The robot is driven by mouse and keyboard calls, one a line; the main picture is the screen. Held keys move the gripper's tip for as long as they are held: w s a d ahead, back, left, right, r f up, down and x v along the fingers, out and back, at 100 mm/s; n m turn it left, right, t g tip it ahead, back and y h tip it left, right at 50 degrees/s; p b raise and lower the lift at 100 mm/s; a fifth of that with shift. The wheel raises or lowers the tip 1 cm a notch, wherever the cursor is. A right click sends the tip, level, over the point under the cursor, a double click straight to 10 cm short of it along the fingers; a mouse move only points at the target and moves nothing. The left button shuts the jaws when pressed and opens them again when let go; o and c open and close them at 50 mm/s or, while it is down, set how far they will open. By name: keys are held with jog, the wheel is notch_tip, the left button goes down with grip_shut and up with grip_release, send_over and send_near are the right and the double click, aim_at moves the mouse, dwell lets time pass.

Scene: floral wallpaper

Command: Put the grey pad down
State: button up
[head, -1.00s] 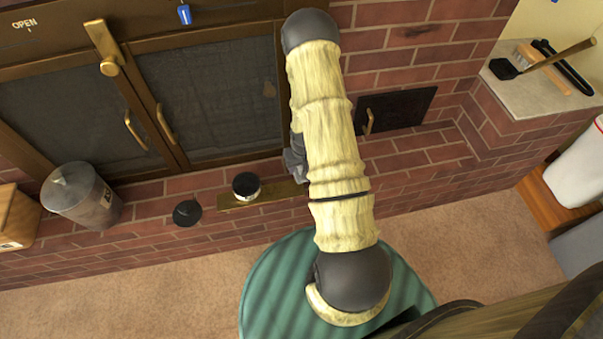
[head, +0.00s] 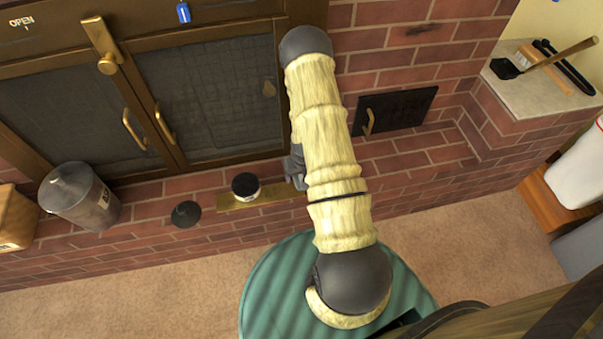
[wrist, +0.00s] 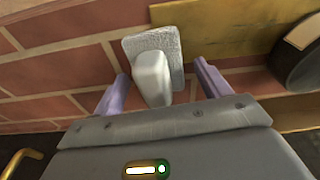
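The grey pad (wrist: 170,46) shows in the wrist view, a rough light-grey slab with a smooth pale handle (wrist: 152,75) pointing toward me. It is against the brick ledge beside the brass-coloured plate; I cannot tell whether it rests fully on the surface. My gripper (wrist: 160,70) is open, with one purple finger on each side of the handle and visible gaps to both. In the head view my gripper (head: 293,165) is mostly hidden behind my arm, at the plate's right end. A small light-grey piece just below it may be the pad or a finger.
The brass plate (head: 228,201) bears a round black-and-white jar (head: 246,187). A black disc (head: 186,214) and a grey canister (head: 80,195) are farther left on the ledge.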

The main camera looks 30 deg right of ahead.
jog(key=shift+f, duration=0.1)
jog(key=shift+f+b, duration=0.15)
jog(key=shift+b, duration=0.3)
notch_tip(320, 180, up, 18)
jog(key=s+a+p, duration=0.1)
jog(key=s+p, duration=0.1)
jog(key=p, duration=0.3)
jog(key=shift+f+p, duration=0.2)
jog(key=shift+p, duration=0.2)
jog(key=shift+a, duration=0.1)
notch_tip(320, 180, up, 12)
jog(key=n, duration=0.1)
send_over(301, 177)
jog(key=s+a, duration=0.2)
jog(key=a, duration=0.4)
jog(key=s+a+r+n, duration=0.1)
jog(key=s+a+r, duration=0.5)
jog(key=s+r, duration=0.2)
jog(key=shift+s+a+r+t, duration=0.15)
jog(key=shift+s+r+t, duration=0.2)
jog(key=shift+r, duration=0.6)
jog(key=shift+w, duration=0.1)
